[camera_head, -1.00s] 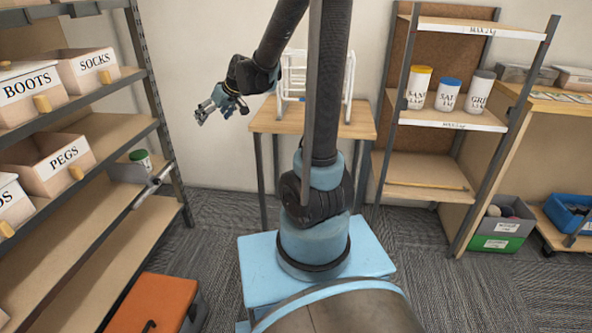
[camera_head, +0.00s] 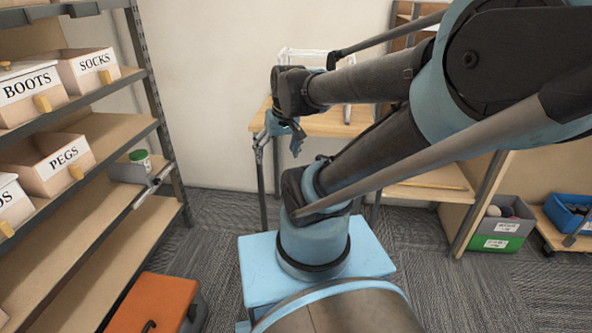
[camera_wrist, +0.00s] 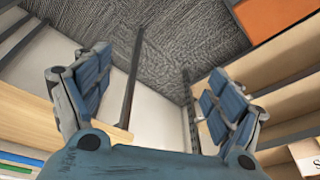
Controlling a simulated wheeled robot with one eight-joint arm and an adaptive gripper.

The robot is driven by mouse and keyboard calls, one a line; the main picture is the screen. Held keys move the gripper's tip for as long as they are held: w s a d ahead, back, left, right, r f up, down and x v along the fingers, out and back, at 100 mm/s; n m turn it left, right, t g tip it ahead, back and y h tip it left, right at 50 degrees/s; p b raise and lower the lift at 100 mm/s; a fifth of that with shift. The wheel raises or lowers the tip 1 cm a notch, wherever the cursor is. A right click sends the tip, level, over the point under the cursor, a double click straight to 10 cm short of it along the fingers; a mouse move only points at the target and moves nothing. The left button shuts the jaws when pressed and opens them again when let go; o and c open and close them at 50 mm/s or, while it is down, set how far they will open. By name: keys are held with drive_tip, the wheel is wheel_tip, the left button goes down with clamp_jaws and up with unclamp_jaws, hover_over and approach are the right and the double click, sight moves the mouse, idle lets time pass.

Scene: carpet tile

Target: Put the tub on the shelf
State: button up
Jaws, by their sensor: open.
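My gripper (camera_head: 277,148) is open and empty, pointing down in front of the wooden side table, well to the right of the tub. Its two spread fingers also show in the wrist view (camera_wrist: 160,65), with carpet and wall between them. The right shelf unit (camera_head: 425,192) is largely hidden behind my arm, including its labelled board and the tubs on it.
The left rack (camera_head: 95,205) holds boxes marked BOOTS, SOCKS and PEGS (camera_head: 52,162). An orange box (camera_head: 155,300) lies on the floor below it. A side table (camera_head: 325,122) bears a white wire rack. A green-and-grey crate (camera_head: 500,225) stands right. Carpet between left rack and table is open.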

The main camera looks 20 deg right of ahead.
drive_tip(key=s+d+f+m+g+h, duration=0.1)
drive_tip(key=s+d+f, duration=0.2)
drive_tip(key=s, duration=0.3)
drive_tip(key=shift+s+d+m, duration=0.3)
drive_tip(key=shift+s+d, duration=0.05)
drive_tip(key=shift+d, duration=0.5)
drive_tip(key=shift+w, duration=0.1)
drive_tip(key=shift+w+f, duration=0.2)
drive_tip(key=shift+w, duration=0.3)
idle(0.9)
